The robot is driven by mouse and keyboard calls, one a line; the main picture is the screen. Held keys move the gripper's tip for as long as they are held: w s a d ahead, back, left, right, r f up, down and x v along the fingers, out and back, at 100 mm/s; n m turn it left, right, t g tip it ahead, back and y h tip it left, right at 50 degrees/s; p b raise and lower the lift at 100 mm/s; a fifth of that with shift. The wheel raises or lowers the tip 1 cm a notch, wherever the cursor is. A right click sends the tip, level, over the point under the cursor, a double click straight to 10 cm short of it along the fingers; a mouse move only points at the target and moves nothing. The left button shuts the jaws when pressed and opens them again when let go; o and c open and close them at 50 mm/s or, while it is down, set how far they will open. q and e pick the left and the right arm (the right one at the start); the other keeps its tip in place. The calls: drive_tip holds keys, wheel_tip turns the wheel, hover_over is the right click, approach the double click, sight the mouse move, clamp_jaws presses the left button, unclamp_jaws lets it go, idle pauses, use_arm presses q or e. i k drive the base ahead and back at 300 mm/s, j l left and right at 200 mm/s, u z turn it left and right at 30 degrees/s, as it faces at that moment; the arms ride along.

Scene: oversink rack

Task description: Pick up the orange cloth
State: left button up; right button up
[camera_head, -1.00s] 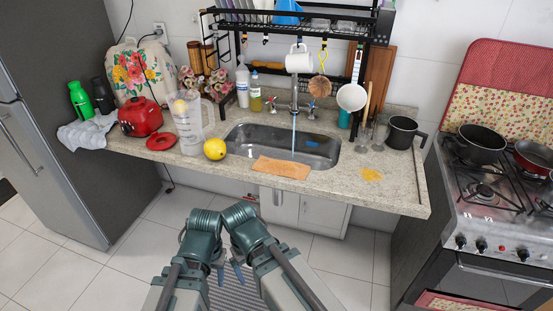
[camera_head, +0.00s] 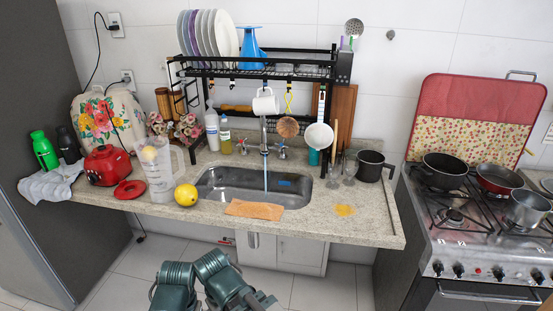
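The orange cloth (camera_head: 255,210) lies flat on the countertop (camera_head: 330,222), in the strip between the sink and the front edge. It is a rough rectangle, and nothing covers it. My two teal arms show at the bottom of the head view, below and in front of the counter, well apart from the cloth. Only their upper joints show; neither gripper's fingers can be seen in the current view.
A sink (camera_head: 220,187) with running water lies behind the cloth. A lemon (camera_head: 186,195) and a clear pitcher (camera_head: 158,178) stand left of it. A black dish rack (camera_head: 260,68) stands over the sink.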

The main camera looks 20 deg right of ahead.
sight(267, 212)
drive_tip(key=i+j, duration=0.2)
drive_tip(key=i, duration=0.3)
drive_tip(key=i+j, duration=0.2)
drive_tip(key=i, duration=0.3)
drive_tip(key=z, duration=1.6)
